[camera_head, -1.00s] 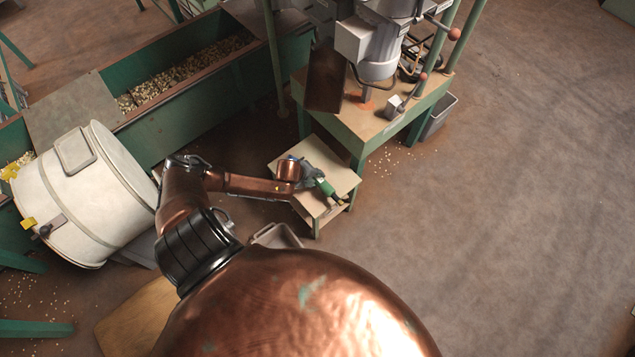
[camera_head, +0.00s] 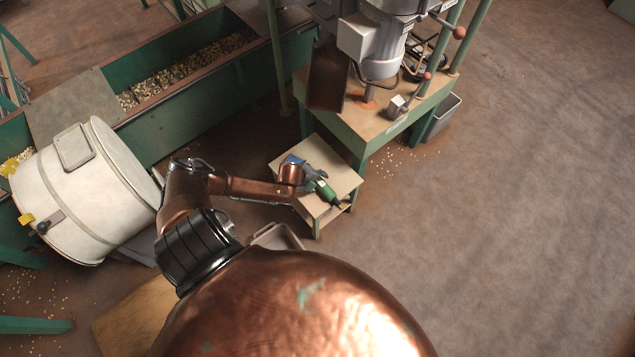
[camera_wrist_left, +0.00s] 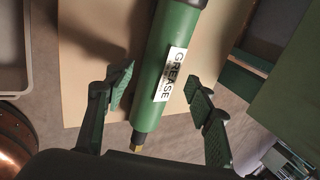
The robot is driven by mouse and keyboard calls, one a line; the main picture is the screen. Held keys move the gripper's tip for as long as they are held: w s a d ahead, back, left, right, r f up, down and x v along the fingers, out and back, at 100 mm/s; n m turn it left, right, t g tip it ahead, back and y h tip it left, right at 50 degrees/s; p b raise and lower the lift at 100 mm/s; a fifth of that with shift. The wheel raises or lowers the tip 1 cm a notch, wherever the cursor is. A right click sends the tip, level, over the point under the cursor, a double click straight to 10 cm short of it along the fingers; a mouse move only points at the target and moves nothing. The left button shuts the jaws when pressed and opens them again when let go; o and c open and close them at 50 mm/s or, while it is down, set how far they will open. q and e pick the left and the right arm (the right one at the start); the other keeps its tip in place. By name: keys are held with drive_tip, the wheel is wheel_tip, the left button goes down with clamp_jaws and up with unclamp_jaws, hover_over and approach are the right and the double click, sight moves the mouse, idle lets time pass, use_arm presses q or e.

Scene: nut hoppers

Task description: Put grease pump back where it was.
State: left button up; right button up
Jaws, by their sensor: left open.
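The grease pump (camera_head: 326,190) is a green cylinder with a white "GREASE" label and a brass tip. It is on or just above the top of a small wooden side table (camera_head: 342,173); I cannot tell if it touches the top. My left gripper (camera_head: 314,179) is at the pump. In the left wrist view, the pump (camera_wrist_left: 168,75) runs between the two spread fingers of this gripper (camera_wrist_left: 160,95), with visible gaps on both sides. Part of the pump is hidden by the gripper in the head view. My right gripper is not seen.
A green workbench (camera_head: 385,120) with a drill press (camera_head: 372,55) stands right behind the side table. A grey bin (camera_head: 277,237) is in front of it. A green hopper of nuts (camera_head: 160,110) and a white drum (camera_head: 85,190) stand left. The floor at right is clear.

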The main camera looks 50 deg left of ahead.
use_arm(q)
drive_tip(key=shift+r, duration=0.1)
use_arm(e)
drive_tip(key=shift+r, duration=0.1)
use_arm(q)
drive_tip(key=shift+s+r, duration=0.1)
drive_tip(key=shift+r, duration=0.2)
drive_tip(key=p+v, duration=0.4)
drive_tip(key=v, duration=0.7)
drive_tip(key=shift+r+p, duration=0.2)
drive_tip(key=shift+p, duration=0.1)
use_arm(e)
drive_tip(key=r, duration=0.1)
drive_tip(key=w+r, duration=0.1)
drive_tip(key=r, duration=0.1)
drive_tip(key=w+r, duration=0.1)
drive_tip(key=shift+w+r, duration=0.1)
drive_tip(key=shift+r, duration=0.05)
use_arm(q)
drive_tip(key=shift+s, duration=0.1)
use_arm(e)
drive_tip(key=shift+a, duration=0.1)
